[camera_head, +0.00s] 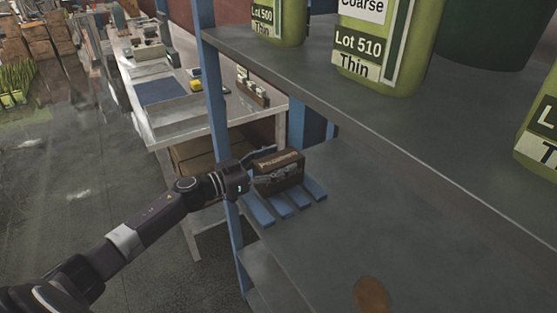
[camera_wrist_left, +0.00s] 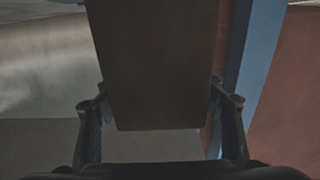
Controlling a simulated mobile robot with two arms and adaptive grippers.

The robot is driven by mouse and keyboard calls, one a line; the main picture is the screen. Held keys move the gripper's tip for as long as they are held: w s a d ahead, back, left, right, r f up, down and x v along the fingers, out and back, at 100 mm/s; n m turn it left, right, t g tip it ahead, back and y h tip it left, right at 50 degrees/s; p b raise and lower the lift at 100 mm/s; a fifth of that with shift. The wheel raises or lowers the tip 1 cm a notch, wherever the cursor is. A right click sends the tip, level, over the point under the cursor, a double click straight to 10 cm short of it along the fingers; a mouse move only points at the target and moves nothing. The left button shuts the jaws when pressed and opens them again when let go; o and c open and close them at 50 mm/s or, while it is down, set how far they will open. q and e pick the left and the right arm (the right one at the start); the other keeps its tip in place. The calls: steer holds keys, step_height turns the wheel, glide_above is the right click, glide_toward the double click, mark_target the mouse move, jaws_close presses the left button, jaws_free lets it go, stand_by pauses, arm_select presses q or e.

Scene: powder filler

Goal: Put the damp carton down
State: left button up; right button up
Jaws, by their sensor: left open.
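The damp carton (camera_head: 279,169), a small brown box with pale lettering, stands on a blue slatted rack (camera_head: 290,205) on the lower shelf in the head view. My left gripper (camera_head: 268,166) is open, with a finger on either side of the carton. In the left wrist view the carton (camera_wrist_left: 155,65) fills the middle between the two fingertips (camera_wrist_left: 158,95), with gaps visible beside it low down. Whether the fingers touch it higher up I cannot tell. My right gripper is not in view.
The lower grey shelf (camera_head: 370,225) is mostly bare to the right, with a round brown patch (camera_head: 371,294) near the front. Green-labelled containers (camera_head: 383,45) stand on the upper shelf. A blue post (camera_head: 214,110) rises close to my left arm. A cluttered workbench (camera_head: 165,92) lies behind.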

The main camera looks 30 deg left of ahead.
arm_select(q)
steer(key=shift+r, duration=0.1)
steer(key=b+v, duration=0.1)
steer(key=v, duration=1)
steer(key=shift+b, duration=0.4)
steer(key=shift+s+a, duration=0.3)
steer(key=shift+s, duration=0.15)
